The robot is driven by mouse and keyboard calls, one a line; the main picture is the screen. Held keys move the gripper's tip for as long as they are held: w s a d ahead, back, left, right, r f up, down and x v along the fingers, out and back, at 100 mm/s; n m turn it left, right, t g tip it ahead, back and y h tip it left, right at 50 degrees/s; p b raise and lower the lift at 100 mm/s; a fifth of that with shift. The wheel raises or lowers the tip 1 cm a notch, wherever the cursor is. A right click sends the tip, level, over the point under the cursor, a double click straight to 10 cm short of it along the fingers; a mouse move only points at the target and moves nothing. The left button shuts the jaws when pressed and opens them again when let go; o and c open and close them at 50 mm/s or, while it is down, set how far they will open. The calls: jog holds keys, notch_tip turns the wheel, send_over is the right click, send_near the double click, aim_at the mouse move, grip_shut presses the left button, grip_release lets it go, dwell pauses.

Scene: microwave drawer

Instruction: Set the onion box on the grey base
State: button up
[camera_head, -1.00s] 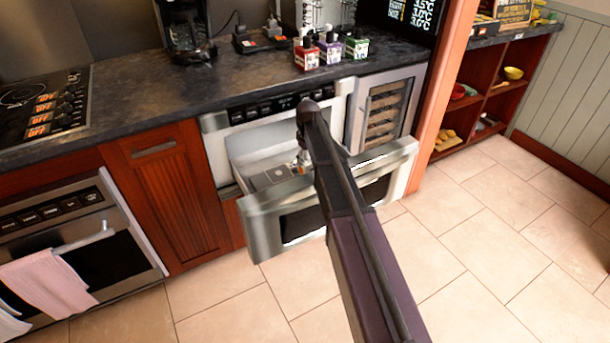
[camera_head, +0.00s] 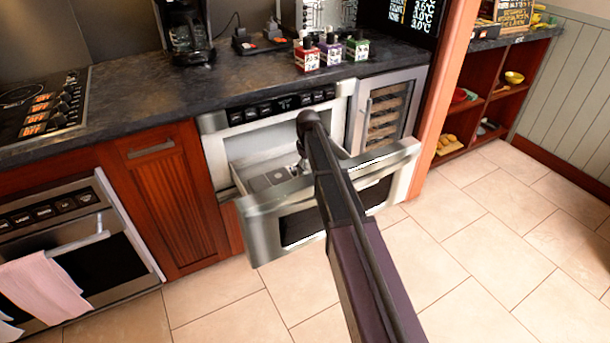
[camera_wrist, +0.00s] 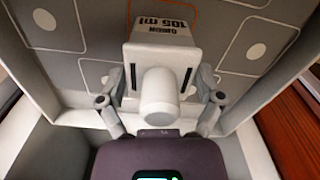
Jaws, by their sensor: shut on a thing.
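The onion box (camera_wrist: 163,35) shows in the wrist view as a pale box with upside-down "ONION 105 ml" lettering and a white rounded cap (camera_wrist: 158,95) facing the camera. My gripper (camera_wrist: 161,100) is shut on it, one finger on each side. The grey base (camera_wrist: 85,75) lies beyond the box as a grey floor with lighter patches, white dots and orange outlines. In the head view, my gripper (camera_head: 303,166) is down inside the open microwave drawer, over its grey floor (camera_head: 258,183). The box is mostly hidden there by my arm. I cannot tell whether it touches the base.
The open drawer's front panel (camera_head: 262,231) and pale walls surround my gripper. The counter (camera_head: 130,100) above holds several small bottles (camera_head: 306,56) and a coffee maker (camera_head: 187,35). An oven (camera_head: 75,245) stands at left. The tiled floor in front is clear.

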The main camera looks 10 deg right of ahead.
jog(key=shift+f+b, duration=0.55)
jog(key=shift+f, duration=0.35)
jog(key=shift+f, duration=0.15)
jog(key=o, duration=1)
jog(key=shift+c, duration=0.2)
jog(key=shift+r, duration=0.3)
notch_tip(320, 180, up, 12)
jog(key=p, duration=1.2)
jog(key=shift+f, duration=0.1)
